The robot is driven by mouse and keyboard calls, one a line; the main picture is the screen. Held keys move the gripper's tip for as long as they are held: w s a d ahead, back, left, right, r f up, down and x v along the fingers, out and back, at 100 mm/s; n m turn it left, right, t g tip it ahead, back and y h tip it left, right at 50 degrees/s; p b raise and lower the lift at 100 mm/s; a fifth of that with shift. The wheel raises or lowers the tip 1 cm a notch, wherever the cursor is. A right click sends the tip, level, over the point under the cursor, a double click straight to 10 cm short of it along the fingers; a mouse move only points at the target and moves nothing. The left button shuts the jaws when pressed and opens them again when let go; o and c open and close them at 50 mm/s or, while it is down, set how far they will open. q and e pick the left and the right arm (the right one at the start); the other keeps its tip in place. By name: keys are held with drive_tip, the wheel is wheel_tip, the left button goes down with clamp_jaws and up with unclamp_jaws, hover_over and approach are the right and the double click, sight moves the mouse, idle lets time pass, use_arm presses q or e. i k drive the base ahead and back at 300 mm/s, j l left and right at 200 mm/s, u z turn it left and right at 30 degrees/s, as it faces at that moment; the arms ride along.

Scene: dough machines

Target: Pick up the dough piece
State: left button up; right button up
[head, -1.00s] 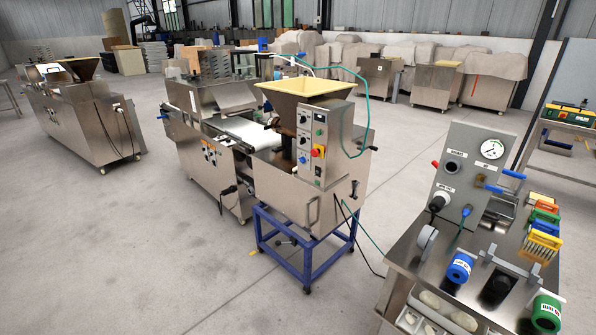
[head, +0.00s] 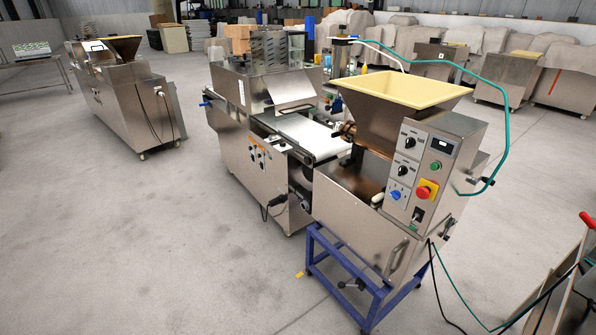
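A small pale lump (head: 377,200), which looks like a dough piece, sits by the front tray of the steel hopper machine (head: 355,215), just left of the control panel. It is small and partly hidden by the panel, so I cannot make out its full shape. Neither of my grippers shows in the head view, so nothing is seen near the lump.
The machine has a cream-rimmed hopper (head: 405,88), a control panel (head: 422,180) and a blue wheeled stand (head: 350,285). A white conveyor belt (head: 312,133) lies behind it. A green hose (head: 508,110) and cables hang at the right.

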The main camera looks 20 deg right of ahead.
sight(379, 196)
drive_tip(key=i+j, duration=0.1)
drive_tip(key=i, duration=0.65)
drive_tip(key=i+j, duration=0.1)
drive_tip(key=i, duration=0.65)
drive_tip(key=z, duration=0.05)
